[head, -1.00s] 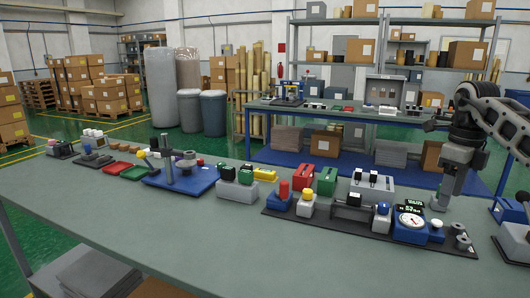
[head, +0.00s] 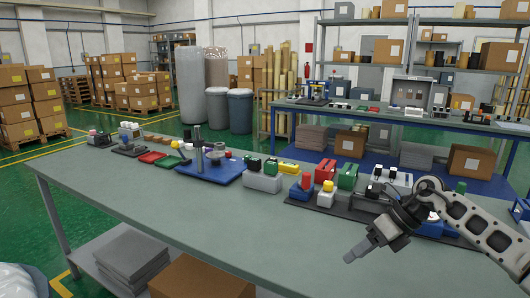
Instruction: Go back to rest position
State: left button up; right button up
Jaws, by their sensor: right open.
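My right gripper (head: 356,252) is at the lower right of the head view, over the front part of the workbench (head: 230,215). Its arm comes in from the right edge and points down and left. The gripper is open, and I see nothing in it. It stands in front of the dark fixture board (head: 340,206), and the arm hides part of that board's right side. My left gripper is not in view.
A blue base with a post (head: 214,173) stands mid-bench, with a grey block (head: 263,181) beside it and red and green trays to its left. The near bench top is clear. A cardboard box (head: 203,279) lies on the lower shelf. Wrapped rolls (head: 190,84) stand behind.

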jog(key=s+a+f+m+t+y, duration=0.25)
jog(key=s+a+m+y, duration=0.2)
jog(key=a, duration=0.45)
jog(key=s+a+f+m+t+y, duration=0.1)
jog(key=s+a+m+t+y, duration=0.2)
jog(key=a+m+y, duration=0.45)
jog(key=s+d+f+m+t+h, duration=0.1)
jog(key=s+d+f+m+h, duration=0.4)
jog(key=m, duration=0.9)
jog(key=s+d+f+m+t+h, duration=0.2)
jog(key=s+d+f+m+h, duration=0.3)
jog(key=s+f+m+h, duration=0.6)
jog(key=s+f+m, duration=0.2)
jog(key=s+m, duration=0.2)
jog(key=shift+h, duration=0.4)
jog(key=shift+f+t, duration=0.1)
jog(key=shift+t, duration=0.15)
